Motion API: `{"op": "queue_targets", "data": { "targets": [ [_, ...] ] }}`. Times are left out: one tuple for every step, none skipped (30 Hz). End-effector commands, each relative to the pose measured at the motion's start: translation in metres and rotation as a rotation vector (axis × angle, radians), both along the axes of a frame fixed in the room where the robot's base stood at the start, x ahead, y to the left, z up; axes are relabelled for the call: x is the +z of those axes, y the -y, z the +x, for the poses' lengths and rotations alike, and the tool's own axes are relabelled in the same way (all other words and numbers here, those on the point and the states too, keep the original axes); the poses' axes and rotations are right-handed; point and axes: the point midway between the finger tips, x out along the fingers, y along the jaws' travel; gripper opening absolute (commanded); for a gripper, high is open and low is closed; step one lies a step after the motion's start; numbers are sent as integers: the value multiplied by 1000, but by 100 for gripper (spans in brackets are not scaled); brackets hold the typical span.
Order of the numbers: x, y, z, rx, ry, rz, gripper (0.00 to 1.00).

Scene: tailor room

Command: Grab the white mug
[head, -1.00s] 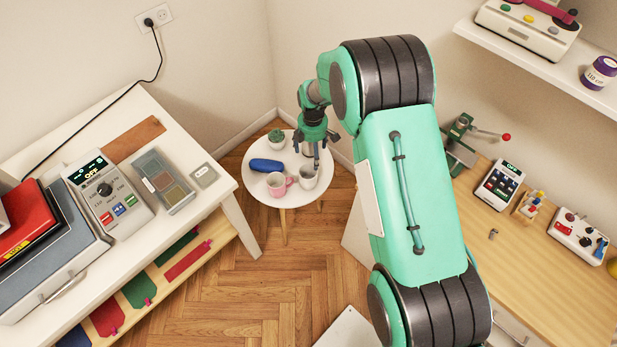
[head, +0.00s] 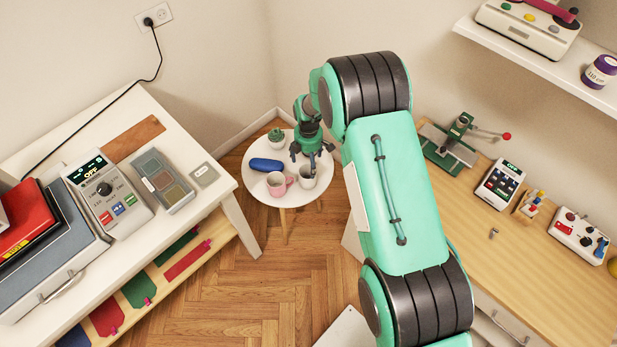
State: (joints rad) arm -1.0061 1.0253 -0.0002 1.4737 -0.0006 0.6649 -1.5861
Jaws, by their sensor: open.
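The white mug (head: 307,178) stands upright on the small round white table (head: 287,197), near its right side. My gripper (head: 303,163) is open just above and behind the mug, with its fingers pointing down. One finger shows at the mug's rim and the other to the left behind it. I cannot tell whether a finger touches the mug or reaches inside it. The pink mug (head: 277,184) stands just left of the white mug, its handle towards it.
A blue case (head: 266,165) and a small potted plant (head: 276,138) also sit on the round table. A white desk (head: 225,184) with devices stands to the left. A wooden workbench (head: 530,260) with tools stands to the right.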

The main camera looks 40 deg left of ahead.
Motion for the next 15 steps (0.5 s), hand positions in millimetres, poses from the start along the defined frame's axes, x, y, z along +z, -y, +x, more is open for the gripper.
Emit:
{"op": "queue_targets", "data": {
  "targets": [
    [-10,1,0,0,-1,-1,83],
    [-15,1,0,0,-1,-1,83],
    [-20,1,0,0,-1,-1,83],
    [-23,1,0,0,-1,-1,83],
    [-27,1,0,0,-1,-1,83],
    [-31,1,0,0,-1,-1,83],
    [-34,1,0,0,0,0,83],
    [-36,1,0,0,0,0,83],
    [-38,0,0,0,1,1,83],
    [-40,0,0,0,1,1,83],
    [-41,0,0,0,1,1,83],
    [-42,1,0,0,1,1,83],
    [-42,1,0,0,1,2,83],
    [-43,1,0,0,1,2,83],
    [-43,1,0,0,1,2,83]
  ]
}}
